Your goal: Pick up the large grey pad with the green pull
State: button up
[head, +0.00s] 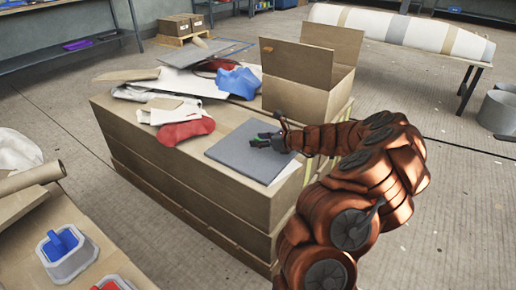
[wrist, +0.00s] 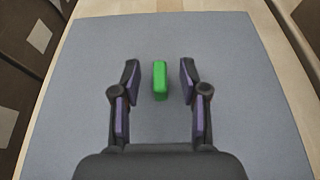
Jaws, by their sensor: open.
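In the wrist view the pad (wrist: 90,60) fills most of the picture. Its green pull (wrist: 160,80) stands up from the pad. My gripper (wrist: 160,75) is open, with one finger on each side of the green pull and a gap on both sides. In the head view my gripper (head: 262,140) is low over the pad and mostly hides the pull. I cannot tell its exact height above the pad.
An open cardboard box (head: 300,98) stands just behind the pad on the crates (head: 190,190). A red cloth (head: 186,131), a blue cloth (head: 239,82) and pale sheets lie to the left and back. A block with a blue handle (head: 66,253) is at lower left.

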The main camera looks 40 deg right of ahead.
jog(key=shift+c, duration=0.4)
grip_shut()
